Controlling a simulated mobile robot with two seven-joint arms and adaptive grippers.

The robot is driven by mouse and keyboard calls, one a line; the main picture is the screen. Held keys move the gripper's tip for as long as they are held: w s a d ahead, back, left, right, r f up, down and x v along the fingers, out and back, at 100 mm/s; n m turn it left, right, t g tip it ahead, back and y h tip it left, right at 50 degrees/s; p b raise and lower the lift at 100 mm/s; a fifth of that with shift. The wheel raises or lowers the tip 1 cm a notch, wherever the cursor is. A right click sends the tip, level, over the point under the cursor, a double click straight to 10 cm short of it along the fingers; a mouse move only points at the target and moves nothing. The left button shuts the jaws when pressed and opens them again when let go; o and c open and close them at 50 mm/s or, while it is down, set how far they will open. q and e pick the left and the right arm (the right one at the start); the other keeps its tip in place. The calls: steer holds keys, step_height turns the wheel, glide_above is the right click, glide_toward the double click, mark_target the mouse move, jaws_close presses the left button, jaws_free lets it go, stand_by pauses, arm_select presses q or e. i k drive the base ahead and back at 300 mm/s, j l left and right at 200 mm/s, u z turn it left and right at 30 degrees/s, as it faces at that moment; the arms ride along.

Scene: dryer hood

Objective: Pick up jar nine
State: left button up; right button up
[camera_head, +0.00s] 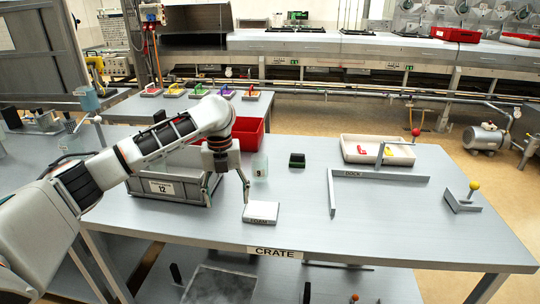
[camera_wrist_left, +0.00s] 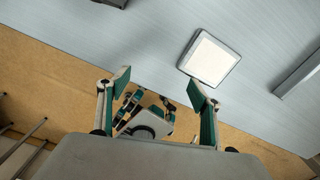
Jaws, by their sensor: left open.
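A small pale, translucent jar (camera_head: 260,167) stands upright on the grey table in the head view. It bears one dark mark that could be a 9 or an S; I cannot read it surely. My left gripper (camera_head: 229,186) points down just left of the jar, apart from it, by the right side of the grey crate. In the left wrist view my left gripper (camera_wrist_left: 159,84) has its fingers spread with nothing held between them. The jar does not show clearly there. My right gripper is not in view.
A white block marked FOAM (camera_head: 261,212) lies in front of the jar. The grey crate labelled 12 (camera_head: 140,187) is at left, a red bin (camera_head: 250,135) behind. A small dark green box (camera_head: 297,160) and the DOCK rail (camera_head: 380,176) are right.

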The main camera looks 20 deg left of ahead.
mark_target(259, 161)
steer(key=i, duration=0.95)
